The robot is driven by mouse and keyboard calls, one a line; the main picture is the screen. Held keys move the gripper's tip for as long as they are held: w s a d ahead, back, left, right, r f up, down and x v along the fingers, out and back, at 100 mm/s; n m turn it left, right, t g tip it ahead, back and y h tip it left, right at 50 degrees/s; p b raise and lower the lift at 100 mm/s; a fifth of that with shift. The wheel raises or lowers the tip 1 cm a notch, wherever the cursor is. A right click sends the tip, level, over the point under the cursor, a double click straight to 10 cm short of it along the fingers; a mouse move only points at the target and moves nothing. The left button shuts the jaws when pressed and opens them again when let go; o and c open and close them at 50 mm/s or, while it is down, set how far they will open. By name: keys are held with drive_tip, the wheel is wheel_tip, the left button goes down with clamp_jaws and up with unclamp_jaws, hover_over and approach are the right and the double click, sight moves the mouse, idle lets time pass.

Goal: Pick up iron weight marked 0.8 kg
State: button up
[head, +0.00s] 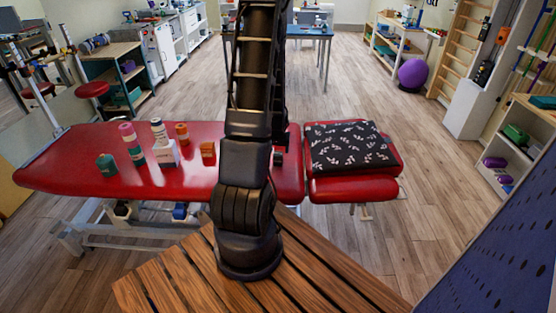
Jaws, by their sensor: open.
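No marking of 0.8 kg is readable, so I cannot tell which item is the iron weight. On the left part of the red treatment table (60,178) stand a dark green cylinder (107,165), a pink, white and green upright stack (131,145), a white box (166,154) with a grey-and-white cylinder (159,130) at it, an orange cylinder (182,133) and a small orange block (208,152). My arm rises through the middle and leaves the top edge. A dark end piece, seemingly my gripper (280,158), shows beside it above the table, mostly hidden, apart from the items and with nothing visible in it.
A black leaf-patterned cushion (350,146) lies on the table's right part. A slatted wooden surface (180,283) is in front. A blue dotted panel (500,250) stands at right. Shelves, a blue table (300,33) and a purple ball (412,75) are behind, with open floor between.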

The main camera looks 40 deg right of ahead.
sight(278, 154)
drive_tip(key=shift+w+x, duration=0.2)
drive_tip(key=shift+x, duration=3.3)
drive_tip(key=shift+d+r, duration=0.1)
drive_tip(key=shift+d, duration=0.05)
clamp_jaws()
